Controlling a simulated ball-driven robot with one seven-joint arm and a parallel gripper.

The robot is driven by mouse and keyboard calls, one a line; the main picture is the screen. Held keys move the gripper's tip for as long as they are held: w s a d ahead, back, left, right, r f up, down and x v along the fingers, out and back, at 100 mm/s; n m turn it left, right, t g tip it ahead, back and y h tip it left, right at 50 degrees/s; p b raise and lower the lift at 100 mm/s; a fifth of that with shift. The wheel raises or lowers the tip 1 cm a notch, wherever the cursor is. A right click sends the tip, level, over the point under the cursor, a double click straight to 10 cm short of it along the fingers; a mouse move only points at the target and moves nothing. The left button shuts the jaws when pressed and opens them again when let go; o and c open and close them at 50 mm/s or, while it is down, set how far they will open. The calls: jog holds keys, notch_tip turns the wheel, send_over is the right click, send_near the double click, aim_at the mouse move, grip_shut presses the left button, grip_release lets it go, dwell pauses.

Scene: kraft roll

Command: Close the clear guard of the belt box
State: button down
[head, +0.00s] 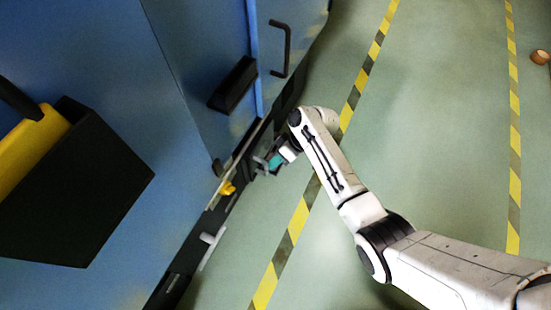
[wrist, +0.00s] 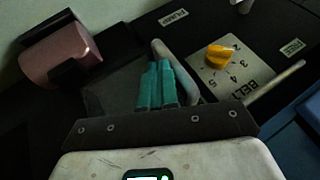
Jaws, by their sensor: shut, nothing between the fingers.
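The belt box shows in the wrist view as a pale BELT panel (wrist: 232,82) with numbers and a yellow knob (wrist: 221,55). The knob also shows in the head view (head: 227,188) on the dark strip low along the blue machine. A pale rounded bar (wrist: 176,62) runs beside the panel's left side; I cannot tell whether it belongs to the clear guard. The guard's sheet is not clearly visible. My gripper (wrist: 155,68) has teal fingers, shut and empty, close to this bar; contact cannot be told. In the head view my gripper (head: 273,162) is beside the strip.
A pinkish cylinder (wrist: 60,52) sits in a dark holder left of my fingers. A pale lever (wrist: 275,82) sticks out right of the panel. The blue machine (head: 200,60) carries a black handle (head: 286,48). Green floor (head: 420,120) with striped tape is open at right.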

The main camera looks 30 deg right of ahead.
jog(key=s+a+p, duration=0.8)
jog(key=s+a, duration=0.2)
jog(key=a, duration=0.3)
jog(key=shift+a, duration=0.3)
